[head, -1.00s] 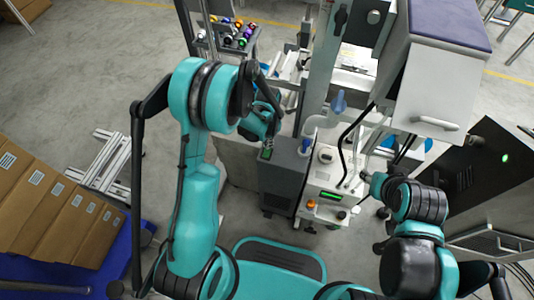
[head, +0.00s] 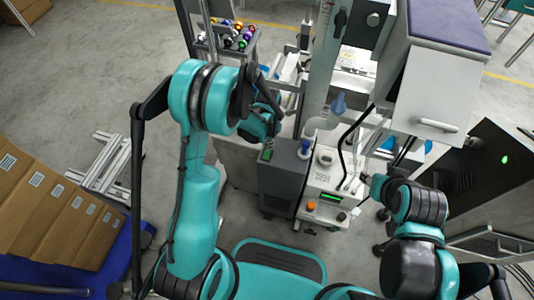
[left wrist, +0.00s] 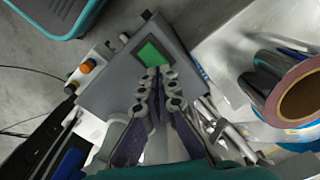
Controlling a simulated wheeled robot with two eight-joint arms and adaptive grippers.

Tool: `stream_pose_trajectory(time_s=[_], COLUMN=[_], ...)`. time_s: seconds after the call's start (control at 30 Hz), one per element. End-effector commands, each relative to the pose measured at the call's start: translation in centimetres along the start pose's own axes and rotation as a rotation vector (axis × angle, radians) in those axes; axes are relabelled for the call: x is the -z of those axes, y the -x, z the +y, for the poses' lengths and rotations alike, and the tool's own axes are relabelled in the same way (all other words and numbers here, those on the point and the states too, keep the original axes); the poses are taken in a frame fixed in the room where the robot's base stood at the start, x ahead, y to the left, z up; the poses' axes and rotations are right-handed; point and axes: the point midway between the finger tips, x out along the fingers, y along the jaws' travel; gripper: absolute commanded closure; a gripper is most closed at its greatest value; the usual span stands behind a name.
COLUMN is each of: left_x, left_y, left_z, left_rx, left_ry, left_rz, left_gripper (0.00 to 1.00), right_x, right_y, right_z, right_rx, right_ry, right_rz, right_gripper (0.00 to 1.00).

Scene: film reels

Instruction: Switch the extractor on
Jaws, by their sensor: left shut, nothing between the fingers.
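The dark grey box (head: 284,175), which looks like the extractor, stands left of a white machine. A green switch or panel (head: 267,155) is on its top; the left wrist view shows it as a bright green rectangle (left wrist: 152,53) in a dark frame. My left gripper (left wrist: 160,72) is shut and empty, its tips at the lower edge of the green rectangle. I cannot tell whether they touch it. In the head view my left gripper is mostly hidden behind its own arm. My right gripper (head: 367,177) is small beside the white machine; its fingers are unclear.
The white machine (head: 328,185) has an orange knob and green display, with a black hose near it. A white drawer cabinet (head: 435,95) stands right. Cardboard boxes (head: 50,215) lie at left. The left wrist view shows a reel-like roll (left wrist: 298,95) at right.

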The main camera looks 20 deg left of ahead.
Motion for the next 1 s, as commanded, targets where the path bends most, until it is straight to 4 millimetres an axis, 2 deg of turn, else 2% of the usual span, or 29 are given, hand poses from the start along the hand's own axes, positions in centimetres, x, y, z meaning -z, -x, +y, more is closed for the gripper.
stream_pose_trajectory(time_s=[1.0], left_x=[0.0], left_y=[-1.1], left_z=[0.0], left_rx=[0.0], left_ry=[0.0], left_rz=[0.0], left_gripper=[1.0], right_x=[-0.6], right_y=[-0.8], right_z=[0.0], right_rx=[0.0], right_ry=[0.0], right_rz=[0.0], right_gripper=[0.6])
